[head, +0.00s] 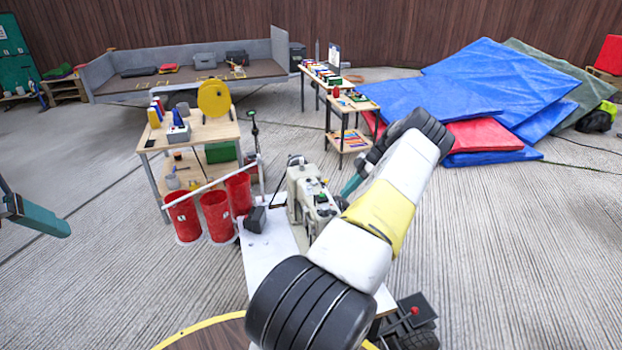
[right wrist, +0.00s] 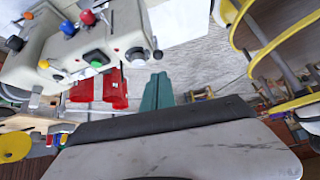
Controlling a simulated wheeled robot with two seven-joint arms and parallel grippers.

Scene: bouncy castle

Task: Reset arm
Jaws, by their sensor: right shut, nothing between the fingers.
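My right arm reaches from the bottom of the head view up and over the middle. My right gripper (head: 352,186) has teal fingers, partly hidden by the arm, close to the right of a cream machine (head: 305,195). In the right wrist view the teal fingers (right wrist: 157,92) are together and empty. The cream machine (right wrist: 75,45), with coloured buttons, stands to their upper left. I cannot tell whether the fingers touch it. My left gripper (head: 38,220) shows only in part, as a teal finger at the left edge, away from any object.
The machine stands on a white table (head: 262,262). Red bins (head: 215,215) and a wooden workbench (head: 190,134) with a yellow spool (head: 213,98) are to the left. Blue mats (head: 500,80) lie at the back right. The grey floor at right is mostly clear.

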